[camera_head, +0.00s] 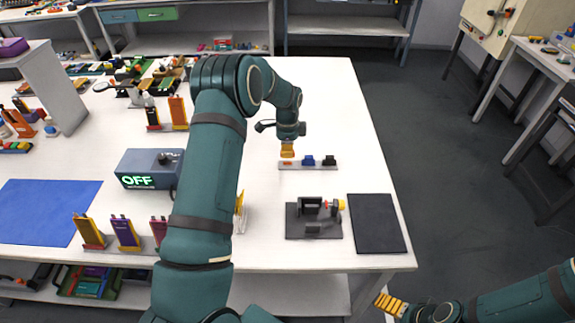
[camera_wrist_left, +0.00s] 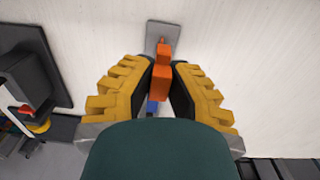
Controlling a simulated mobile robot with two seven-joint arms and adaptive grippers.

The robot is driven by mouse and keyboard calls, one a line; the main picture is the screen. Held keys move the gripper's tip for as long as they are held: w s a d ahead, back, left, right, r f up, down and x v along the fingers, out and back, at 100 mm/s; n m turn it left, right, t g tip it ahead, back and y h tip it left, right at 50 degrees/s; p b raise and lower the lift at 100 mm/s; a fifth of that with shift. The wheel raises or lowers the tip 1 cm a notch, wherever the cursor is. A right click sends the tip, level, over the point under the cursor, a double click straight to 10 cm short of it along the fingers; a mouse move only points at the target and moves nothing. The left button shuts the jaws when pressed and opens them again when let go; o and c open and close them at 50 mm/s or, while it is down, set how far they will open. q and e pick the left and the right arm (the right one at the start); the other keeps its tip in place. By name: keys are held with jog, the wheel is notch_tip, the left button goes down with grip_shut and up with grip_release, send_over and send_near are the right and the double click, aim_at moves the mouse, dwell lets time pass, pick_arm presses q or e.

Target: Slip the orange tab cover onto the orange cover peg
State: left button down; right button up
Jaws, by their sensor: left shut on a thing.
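My left gripper (camera_head: 288,150) points down at the left end of a grey rail (camera_head: 291,167). In the left wrist view its yellow fingers (camera_wrist_left: 161,88) are shut on the orange tab cover (camera_wrist_left: 161,84), with a narrower orange part (camera_wrist_left: 164,50) beyond it. The grey rail (camera_wrist_left: 155,31) lies below the cover; I cannot tell whether they touch. The orange cover peg cannot be made out clearly. My right gripper (camera_head: 390,304) is low at the right, beside the table, with its opening unclear.
A blue cover (camera_head: 308,160) and a dark cover (camera_head: 329,161) stand on the rail, right of my left gripper. A dark fixture (camera_head: 314,218) and a black mat (camera_head: 376,224) lie nearer. A grey box reading OFF (camera_head: 147,168) stands left. The table behind the rail is clear.

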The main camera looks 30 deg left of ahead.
aim_at(288, 162)
pick_arm(q)
jog(key=shift+f, duration=0.2)
jog(key=shift+f+b, duration=0.6)
jog(key=shift+f, duration=0.3)
jog(key=shift+f+b, duration=0.55)
jog(key=shift+f, duration=0.35)
jog(key=c, duration=0.8)
grip_release()
jog(key=shift+r, duration=0.1)
jog(key=shift+r+p, duration=3)
jog(key=shift+r, duration=2)
